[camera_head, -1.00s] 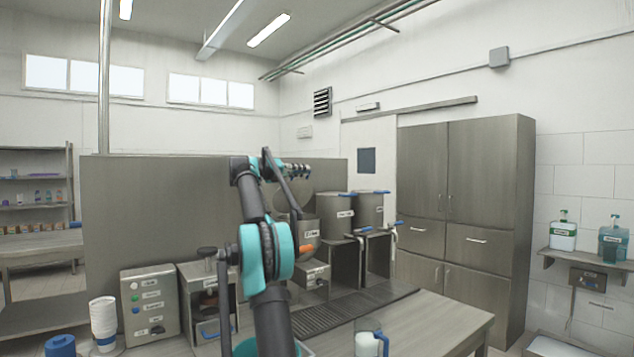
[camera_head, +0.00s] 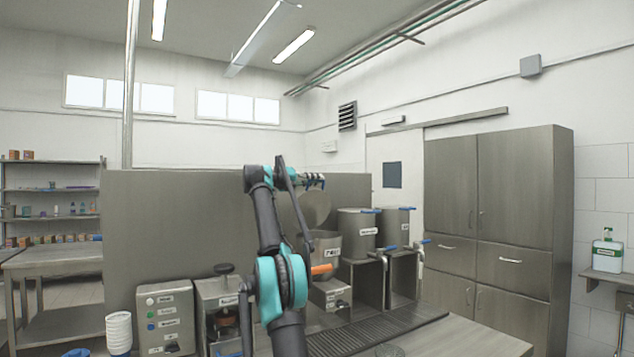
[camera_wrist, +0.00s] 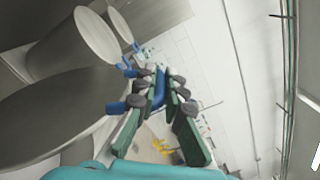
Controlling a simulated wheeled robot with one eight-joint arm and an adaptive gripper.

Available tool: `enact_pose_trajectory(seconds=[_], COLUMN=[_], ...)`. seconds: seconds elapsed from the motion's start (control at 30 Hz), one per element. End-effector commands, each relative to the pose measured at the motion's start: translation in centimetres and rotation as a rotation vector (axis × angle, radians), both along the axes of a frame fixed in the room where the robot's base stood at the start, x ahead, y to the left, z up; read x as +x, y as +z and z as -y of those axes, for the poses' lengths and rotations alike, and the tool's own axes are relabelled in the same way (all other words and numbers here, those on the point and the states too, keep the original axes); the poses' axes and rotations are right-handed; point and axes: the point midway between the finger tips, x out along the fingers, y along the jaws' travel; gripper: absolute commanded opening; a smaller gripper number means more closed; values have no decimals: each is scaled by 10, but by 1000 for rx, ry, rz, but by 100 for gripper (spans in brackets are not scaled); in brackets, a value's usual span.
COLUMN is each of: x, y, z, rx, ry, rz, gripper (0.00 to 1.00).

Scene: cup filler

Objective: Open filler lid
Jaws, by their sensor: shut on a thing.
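The filler lid (camera_head: 316,207) is a round grey disc, raised and steeply tilted above its steel pot. The pot (camera_head: 325,245) has a white label and an orange-handled tap (camera_head: 321,269). My gripper (camera_head: 318,181) is at the lid's upper edge. In the wrist view my gripper (camera_wrist: 160,105) is shut on a blue handle (camera_wrist: 159,86) between its green-black fingers. The lid's broad grey face (camera_wrist: 60,110) fills the left of that view. The exact grip contact is partly hidden by the fingers.
Two steel pots with blue-handled lids (camera_head: 357,230) (camera_head: 396,222) stand on stands to the right. A button box (camera_head: 165,318) and a machine with a black knob (camera_head: 222,305) stand left of my arm. A steel panel (camera_head: 180,230) rises behind.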

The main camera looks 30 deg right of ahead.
Motion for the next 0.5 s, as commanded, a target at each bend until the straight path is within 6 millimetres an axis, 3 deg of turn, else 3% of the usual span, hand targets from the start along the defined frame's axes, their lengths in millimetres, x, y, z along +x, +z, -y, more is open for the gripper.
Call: enact_pose_trajectory(seconds=[0.2, 0.23, 0.3, 0.5], x=[1, 1, 1, 0], y=[-1, -1, -1, -1], z=[0, 0, 0, 0], rx=[2, 2, 2, 2], ry=[2, 2, 2, 1], rz=[0, 0, 0, 0], gripper=[0, 11, 19, 19])
